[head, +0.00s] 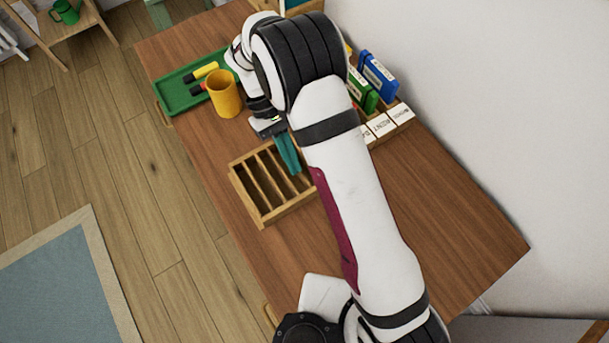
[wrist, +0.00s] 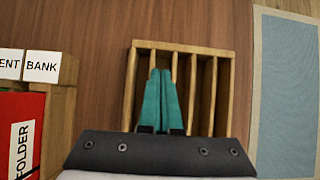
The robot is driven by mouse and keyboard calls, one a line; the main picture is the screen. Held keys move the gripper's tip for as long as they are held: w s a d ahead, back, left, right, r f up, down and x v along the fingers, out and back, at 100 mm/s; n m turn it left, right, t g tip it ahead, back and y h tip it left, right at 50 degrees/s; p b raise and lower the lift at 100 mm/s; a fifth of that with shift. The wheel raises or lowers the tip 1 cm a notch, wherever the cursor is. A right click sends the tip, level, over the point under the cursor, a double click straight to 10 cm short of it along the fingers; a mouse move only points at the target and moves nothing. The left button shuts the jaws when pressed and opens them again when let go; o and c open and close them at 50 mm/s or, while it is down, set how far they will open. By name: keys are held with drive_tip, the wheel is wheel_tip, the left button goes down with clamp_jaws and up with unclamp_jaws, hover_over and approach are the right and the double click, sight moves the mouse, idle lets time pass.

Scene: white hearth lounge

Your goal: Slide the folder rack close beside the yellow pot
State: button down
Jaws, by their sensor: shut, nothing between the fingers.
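The folder rack (head: 290,208) is an open wooden frame with several slots, lying on the wooden table. The yellow pot (head: 224,95) stands upright beyond it, toward the upper left in the head view, with bare table between them. My gripper (head: 292,168) has teal fingers, shut together and empty. They point down at the rack's far right part. In the wrist view the fingertips (wrist: 160,72) overlap the left slots of the rack (wrist: 200,48). I cannot tell whether they are inside a slot or just above it. My arm hides part of the table to the right.
A green tray (head: 177,97) with yellow and red-black items lies beside the pot. A wooden holder (head: 403,113) with white label cards and blue, green and red folders (wrist: 22,130) stands near the wall, partly behind my arm. The near table (head: 240,235) is clear left of my arm.

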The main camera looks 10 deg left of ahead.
drive_tip(key=s+d, duration=0.1)
drive_tip(key=s+d+f, duration=0.1)
drive_tip(key=s+d, duration=0.1)
drive_tip(key=shift+s+d, duration=0.1)
drive_tip(key=shift+d, duration=0.1)
drive_tip(key=shift+f, duration=0.35)
hover_over(279, 155)
idle(0.4)
